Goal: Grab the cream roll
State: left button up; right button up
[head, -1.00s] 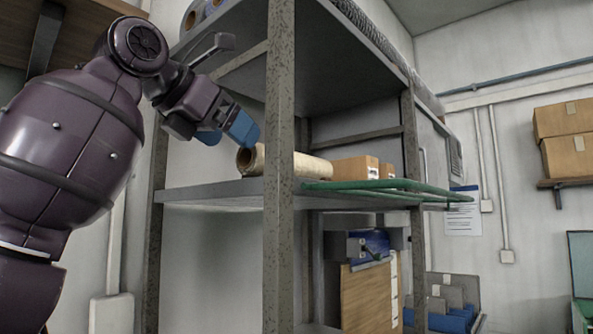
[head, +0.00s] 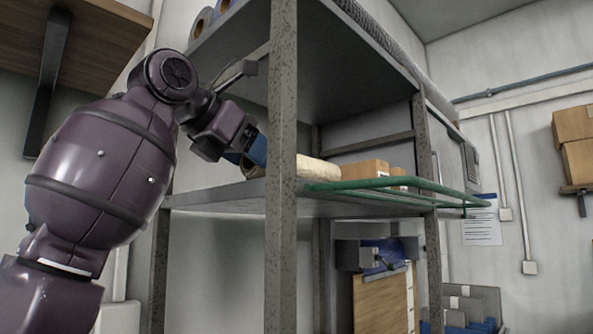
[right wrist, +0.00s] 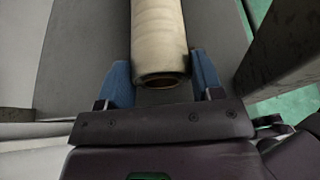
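The cream roll (head: 312,168) lies on the middle shelf (head: 225,193) of a grey metal rack. The rack's front post hides part of it. The right wrist view shows the roll (right wrist: 158,38) end-on, with a dark hollow core. My right gripper (right wrist: 163,72) is open, its blue fingers on either side of the roll's near end, with what look like small gaps. In the head view this gripper (head: 255,150) is at the roll's left end, its fingertips partly behind the post. My left gripper is not in view.
A speckled front post (head: 281,240) stands close to my gripper. Cardboard boxes (head: 365,170) sit beyond the roll. An upper shelf (head: 345,85) is overhead, and a wooden wall shelf (head: 100,30) is at upper left.

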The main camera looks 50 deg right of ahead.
jog(key=c, duration=0.6)
jog(key=shift+c, duration=0.2)
jog(key=shift+r, duration=0.1)
